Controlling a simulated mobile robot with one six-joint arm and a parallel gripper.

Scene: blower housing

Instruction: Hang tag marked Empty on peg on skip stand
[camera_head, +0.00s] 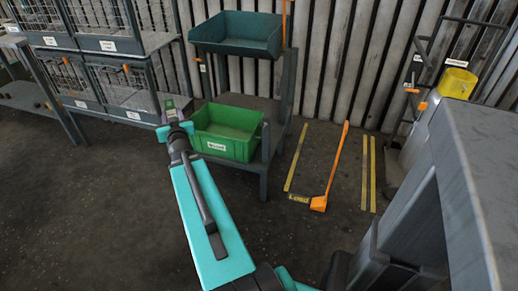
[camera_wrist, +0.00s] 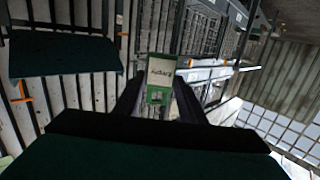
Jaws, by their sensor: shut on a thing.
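My gripper (camera_head: 171,112) is shut on a small green and white tag, which stands up between the fingers in the wrist view (camera_wrist: 161,78). Its dark lettering is too small to read surely. The gripper is in front of the stand's left side, left of the green bin. The skip stand (camera_head: 288,85) is a grey frame with a dark teal skip (camera_head: 236,34) on top. A small orange peg (camera_head: 198,60) shows at its left post, with a pale label by it. The skip also shows at upper left in the wrist view (camera_wrist: 65,55). The tag and peg are apart.
A green labelled bin (camera_head: 226,132) sits low in the stand. Wire cages on racks (camera_head: 110,60) stand at left. An orange-handled tool (camera_head: 335,165) lies between yellow floor strips (camera_head: 298,157). A yellow bucket (camera_head: 458,83) is at right. The floor in front is clear.

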